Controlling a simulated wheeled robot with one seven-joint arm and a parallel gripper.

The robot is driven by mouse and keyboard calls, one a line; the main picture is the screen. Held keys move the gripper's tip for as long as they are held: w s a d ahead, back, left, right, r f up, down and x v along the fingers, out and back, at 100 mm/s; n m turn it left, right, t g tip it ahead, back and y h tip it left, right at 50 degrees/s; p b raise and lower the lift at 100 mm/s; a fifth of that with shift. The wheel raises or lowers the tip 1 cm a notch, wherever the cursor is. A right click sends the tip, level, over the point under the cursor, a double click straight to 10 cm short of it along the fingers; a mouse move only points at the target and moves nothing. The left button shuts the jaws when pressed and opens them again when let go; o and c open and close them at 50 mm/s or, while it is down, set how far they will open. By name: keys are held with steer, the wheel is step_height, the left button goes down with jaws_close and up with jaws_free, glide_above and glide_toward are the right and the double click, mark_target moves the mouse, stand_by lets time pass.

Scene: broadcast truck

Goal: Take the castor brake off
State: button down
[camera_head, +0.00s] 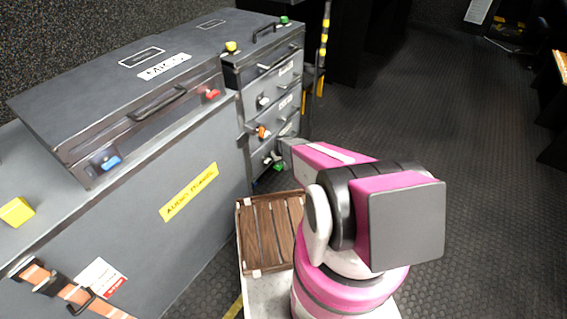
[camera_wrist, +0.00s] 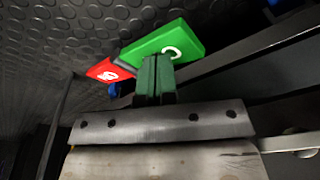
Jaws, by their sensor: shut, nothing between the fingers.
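In the wrist view a castor brake shows as a rocker of two pedals. The green pedal (camera_wrist: 172,41) has a white ring-like mark. The red pedal (camera_wrist: 102,70) has a white mark and sits to its left. My gripper (camera_wrist: 155,62) is shut and empty, its fingertips at the near edge of the green pedal; I cannot tell whether they touch it. A blue part (camera_wrist: 114,90) shows below the red pedal. In the head view a small green part (camera_head: 278,166) is low on the drawer cabinet, beside the end of my arm, which hides the fingers.
The drawer cabinet (camera_head: 284,72) stands beyond a grey case (camera_head: 186,215) with a yellow label. A dark lidded case (camera_head: 105,92) lies on top. A slatted wooden tray (camera_head: 262,238) is beside my arm. The studded floor (camera_head: 420,110) to the right is clear.

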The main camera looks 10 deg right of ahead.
steer(key=shift+f, duration=1)
stand_by(0.6)
steer(key=shift+r, duration=3.55)
